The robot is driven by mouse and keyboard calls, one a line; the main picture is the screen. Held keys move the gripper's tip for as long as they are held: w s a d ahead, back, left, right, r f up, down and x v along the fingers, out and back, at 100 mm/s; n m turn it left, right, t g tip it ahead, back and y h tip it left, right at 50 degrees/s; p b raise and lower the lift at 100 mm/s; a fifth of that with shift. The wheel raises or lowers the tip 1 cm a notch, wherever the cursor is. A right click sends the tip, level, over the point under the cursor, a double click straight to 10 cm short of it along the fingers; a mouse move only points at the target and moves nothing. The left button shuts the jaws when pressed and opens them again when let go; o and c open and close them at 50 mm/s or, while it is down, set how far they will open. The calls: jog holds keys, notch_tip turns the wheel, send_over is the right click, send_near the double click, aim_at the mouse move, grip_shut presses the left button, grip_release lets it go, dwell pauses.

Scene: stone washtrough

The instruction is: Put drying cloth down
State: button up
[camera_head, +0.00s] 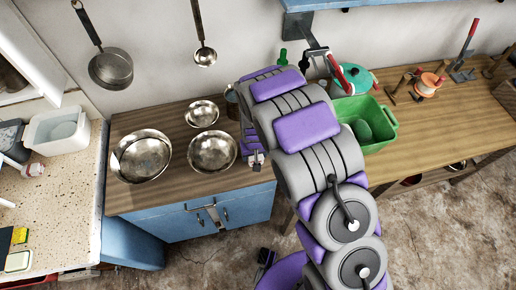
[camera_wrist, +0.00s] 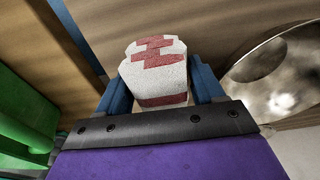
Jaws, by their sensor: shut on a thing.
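The drying cloth (camera_wrist: 158,68) is a thick white bundle with a red stepped pattern. In the wrist view it sits between the two blue fingers of my gripper (camera_wrist: 160,88), which is shut on it. Wooden surface shows beyond the cloth in that view. I cannot tell whether the cloth touches this surface. In the head view my gripper (camera_head: 254,160) is low over the right end of the wooden counter (camera_head: 180,190), beside the metal bowls, and mostly covered by my arm. I cannot make out the cloth there.
Several metal bowls (camera_head: 212,152) stand left of my gripper; one metal bowl (camera_wrist: 285,70) shows at right in the wrist view. A green tub (camera_head: 378,140) stands on the wooden table at right. A pan (camera_head: 111,68) and a ladle (camera_head: 205,55) hang on the wall.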

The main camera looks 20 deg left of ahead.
jog(key=w, duration=0.2)
jog(key=w+d, duration=0.1)
jog(key=w, duration=0.2)
jog(key=shift+w+f, duration=0.15)
jog(key=f, duration=0.2)
jog(key=f+b, duration=0.1)
jog(key=shift+a+f, duration=0.4)
jog(key=shift+d+r, duration=0.1)
jog(key=o, duration=0.7)
jog(key=shift+d, duration=0.15)
jog(key=o, duration=0.3)
jog(key=shift+r, duration=0.1)
notch_tip(320, 180, up, 12)
jog(key=s+p, duration=0.1)
jog(key=shift+s+d, duration=0.25)
jog(key=shift+d, duration=0.15)
